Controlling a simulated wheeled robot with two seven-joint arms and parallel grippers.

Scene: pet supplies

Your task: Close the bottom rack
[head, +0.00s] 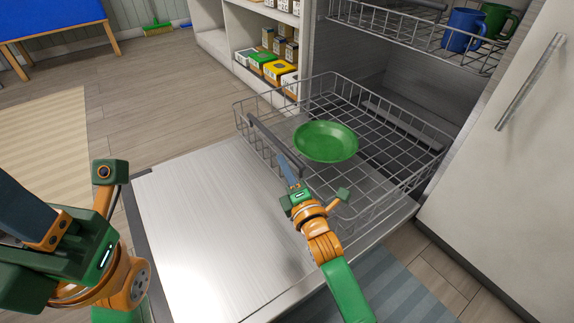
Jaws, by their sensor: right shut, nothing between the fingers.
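The bottom rack (395,203) is a grey wire basket, pulled out over the lowered metal door (195,225) of the dishwasher. A dark bar handle (268,138) runs along its front edge. My left gripper (25,212) is close to the camera at the left edge, away from the rack. Its fingertips are cut off by the frame.
A green plate (326,141) lies in the bottom rack. The upper rack (410,38) holds a blue mug (463,30) and a green mug (499,18). A white cabinet door (500,170) stands close on the right. Shelves with boxes (270,65) are behind.

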